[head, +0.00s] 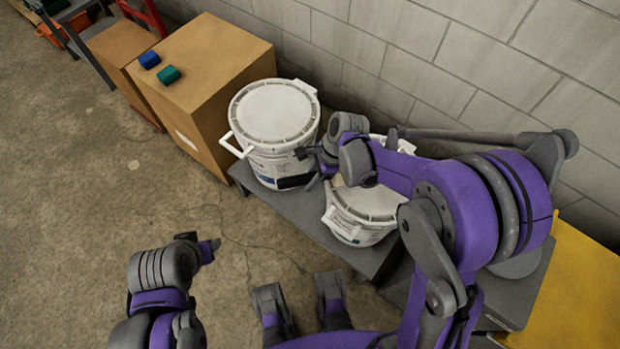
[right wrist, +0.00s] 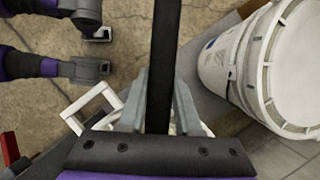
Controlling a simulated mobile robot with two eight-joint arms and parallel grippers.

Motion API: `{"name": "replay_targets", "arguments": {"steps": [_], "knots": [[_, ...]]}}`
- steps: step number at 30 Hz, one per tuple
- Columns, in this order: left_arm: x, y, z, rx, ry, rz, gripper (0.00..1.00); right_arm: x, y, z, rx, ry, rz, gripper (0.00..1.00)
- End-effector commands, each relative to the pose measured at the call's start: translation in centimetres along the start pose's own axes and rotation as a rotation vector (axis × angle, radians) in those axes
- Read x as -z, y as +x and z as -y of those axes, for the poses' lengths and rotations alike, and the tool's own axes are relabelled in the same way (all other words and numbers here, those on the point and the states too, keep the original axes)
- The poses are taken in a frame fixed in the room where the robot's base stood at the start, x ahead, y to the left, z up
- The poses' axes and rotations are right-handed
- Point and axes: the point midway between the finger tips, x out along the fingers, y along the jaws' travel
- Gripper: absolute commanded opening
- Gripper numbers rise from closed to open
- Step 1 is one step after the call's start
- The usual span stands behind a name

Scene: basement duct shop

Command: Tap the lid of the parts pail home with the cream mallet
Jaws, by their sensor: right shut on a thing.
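My right gripper (right wrist: 155,108) is shut on a black handle (right wrist: 165,55), which I take for the cream mallet's. Its cream head cannot be made out. In the head view my right arm reaches over a smaller white pail (head: 352,232) and covers part of its pale lid (head: 368,203); whether the lid is fully seated cannot be told. A larger white lidded pail (head: 275,110) stands to its left, with its lid (right wrist: 298,75) also in the right wrist view. My left gripper (head: 203,248) is low on the left, away from the pails; its fingers are unclear.
Both pails stand on a low grey bench (head: 290,208) beside a block wall (head: 440,60). A yellow surface (head: 575,290) lies at right. The concrete floor is open at left.

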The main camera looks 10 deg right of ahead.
Motion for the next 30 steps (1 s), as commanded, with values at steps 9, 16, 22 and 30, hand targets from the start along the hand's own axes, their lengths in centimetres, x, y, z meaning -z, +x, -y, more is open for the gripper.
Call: {"name": "replay_targets", "arguments": {"steps": [9,16,22,30], "knots": [[0.7,-1.6,0.0,0.0,0.0,-0.006,0.5,-0.9,-2.3,0.0,0.0,0.0,0.0,0.0],[0.7,-1.6,0.0,0.0,0.0,-0.006,0.5,-1.0,-2.3,0.0,0.0,0.0,0.0,0.0],[1.2,-2.6,0.0,0.0,0.0,-0.009,0.5,-1.5,-3.7,0.0,0.0,0.0,0.0,0.0],[2.0,-4.1,0.0,0.0,0.0,-0.015,0.5,-2.5,-5.9,0.0,0.0,0.0,0.0,0.0]]}}
